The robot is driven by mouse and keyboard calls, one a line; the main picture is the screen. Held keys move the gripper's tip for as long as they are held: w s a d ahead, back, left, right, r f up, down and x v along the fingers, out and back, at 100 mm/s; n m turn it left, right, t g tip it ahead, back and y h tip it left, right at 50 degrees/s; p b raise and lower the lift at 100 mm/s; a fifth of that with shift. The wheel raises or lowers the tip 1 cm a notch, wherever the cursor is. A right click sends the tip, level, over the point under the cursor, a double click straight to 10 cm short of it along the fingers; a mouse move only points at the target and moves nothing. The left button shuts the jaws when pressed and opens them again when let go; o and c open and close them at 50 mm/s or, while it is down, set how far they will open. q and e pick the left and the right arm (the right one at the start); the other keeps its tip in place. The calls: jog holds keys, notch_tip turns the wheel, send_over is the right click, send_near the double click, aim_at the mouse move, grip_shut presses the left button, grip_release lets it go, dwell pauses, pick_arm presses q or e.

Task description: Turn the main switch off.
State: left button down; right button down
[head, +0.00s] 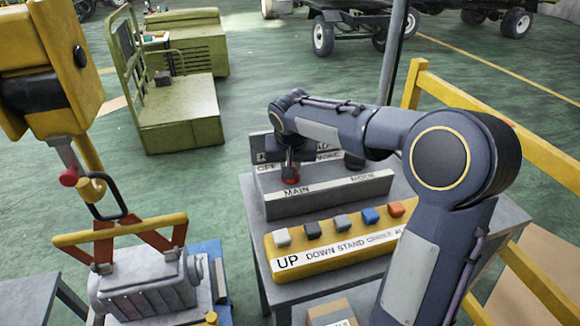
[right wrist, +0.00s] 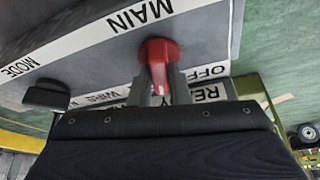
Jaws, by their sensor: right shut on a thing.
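The main switch is a red knob (head: 291,178) on a grey control box (head: 325,200), above a white strip reading MAIN. It also shows large in the right wrist view (right wrist: 158,52). My right gripper (head: 290,164) reaches down to it from above. In the right wrist view its two grey fingers (right wrist: 160,84) are shut on the knob, one on each side. An OFF label lies near the knob, with another label partly hidden beside it. I cannot tell which setting the knob points to. My left gripper is not in view.
A black MODE knob (right wrist: 46,96) sits beside the main switch. In front is a yellow button panel (head: 290,262) with several coloured buttons. A yellow hoist (head: 50,70) hangs at left with a grey machine part (head: 150,285) under its hook. A yellow railing (head: 470,100) runs at right.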

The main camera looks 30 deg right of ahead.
jog(key=n+y, duration=0.1)
jog(key=n, duration=0.2)
jog(key=n+y+p, duration=0.1)
jog(key=n, duration=0.2)
jog(key=shift+d+r+t+y, duration=0.1)
jog(key=shift+d+t+y, duration=0.1)
jog(key=shift+t+y, duration=0.15)
jog(key=n+y, duration=0.1)
jog(key=n, duration=0.2)
jog(key=n+p, duration=0.1)
jog(key=n, duration=0.2)
jog(key=shift+d+y, duration=0.15)
jog(key=shift+y, duration=0.2)
jog(key=c, duration=1.4)
grip_release()
jog(key=shift+o, duration=0.2)
jog(key=v, duration=0.7)
jog(key=shift+r, duration=0.4)
jog(key=shift+w+d, duration=0.1)
